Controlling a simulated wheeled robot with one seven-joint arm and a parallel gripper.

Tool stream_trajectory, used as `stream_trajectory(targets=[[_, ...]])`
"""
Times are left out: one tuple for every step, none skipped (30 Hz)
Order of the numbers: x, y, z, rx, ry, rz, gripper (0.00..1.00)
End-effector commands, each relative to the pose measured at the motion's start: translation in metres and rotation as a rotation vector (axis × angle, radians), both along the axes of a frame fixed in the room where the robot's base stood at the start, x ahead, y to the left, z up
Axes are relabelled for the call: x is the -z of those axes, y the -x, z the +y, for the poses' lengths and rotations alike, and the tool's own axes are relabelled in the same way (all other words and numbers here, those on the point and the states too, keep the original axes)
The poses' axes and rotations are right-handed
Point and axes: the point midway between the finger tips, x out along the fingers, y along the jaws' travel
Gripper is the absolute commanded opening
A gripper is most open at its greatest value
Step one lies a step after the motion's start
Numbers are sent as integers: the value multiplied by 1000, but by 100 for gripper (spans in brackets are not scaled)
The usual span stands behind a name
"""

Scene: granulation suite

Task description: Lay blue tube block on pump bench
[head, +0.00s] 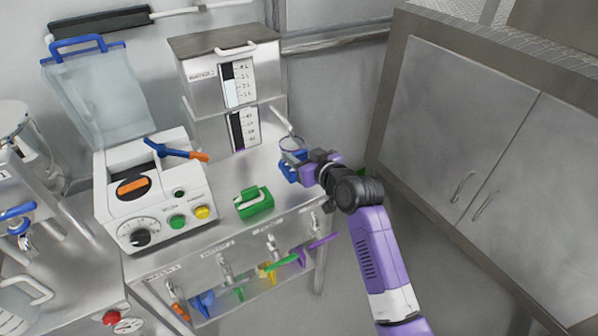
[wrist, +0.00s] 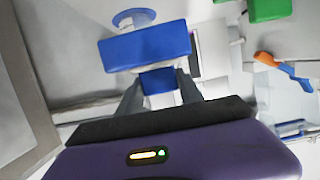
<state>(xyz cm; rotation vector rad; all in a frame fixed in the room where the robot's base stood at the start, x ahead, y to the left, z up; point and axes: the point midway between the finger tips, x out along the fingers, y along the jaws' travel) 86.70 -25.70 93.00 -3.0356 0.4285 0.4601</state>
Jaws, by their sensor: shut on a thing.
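The blue tube block (head: 292,165) is between the fingers of my gripper (head: 308,170), at the right end of the steel pump bench (head: 228,172). In the wrist view the blue block (wrist: 146,46) lies across the fingertips (wrist: 160,88), with a smaller blue part showing between the fingers. My gripper is shut on it. I cannot tell whether the block touches the bench top.
A green block (head: 254,203) lies on the bench left of my gripper. A white pump unit (head: 155,195) with a blue-orange lever (head: 178,151) stands farther left. A steel water tank (head: 230,75) stands behind. Cabinets (head: 470,140) are at right. Coloured valves hang along the bench front.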

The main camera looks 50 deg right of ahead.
Motion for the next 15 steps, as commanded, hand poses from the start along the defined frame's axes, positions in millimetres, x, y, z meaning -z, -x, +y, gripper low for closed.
stream_trajectory(targets=[[7, 0, 0, 0, -1, 0, 0], [10, 0, 0, -1, -1, 0, 0], [13, 0, 0, -1, 0, 0, 0], [15, 0, 0, 0, 0, -1, 0], [16, 0, 0, 0, 0, -1, 0], [19, 0, 0, 0, 1, -1, 0], [22, 0, 0, 0, 1, 0, 0], [25, 0, 0, 0, 0, 1, 0], [31, 0, 0, 0, -1, 1, 0], [37, 0, 0, 1, -2, 1, 0], [41, 0, 0, -1, -1, 1, 0], [47, 0, 0, -1, -1, 1, 0], [50, 0, 0, -1, -1, 1, 0], [53, 0, 0, -1, -1, 0, 0], [56, 0, 0, -1, -1, -1, 0]])
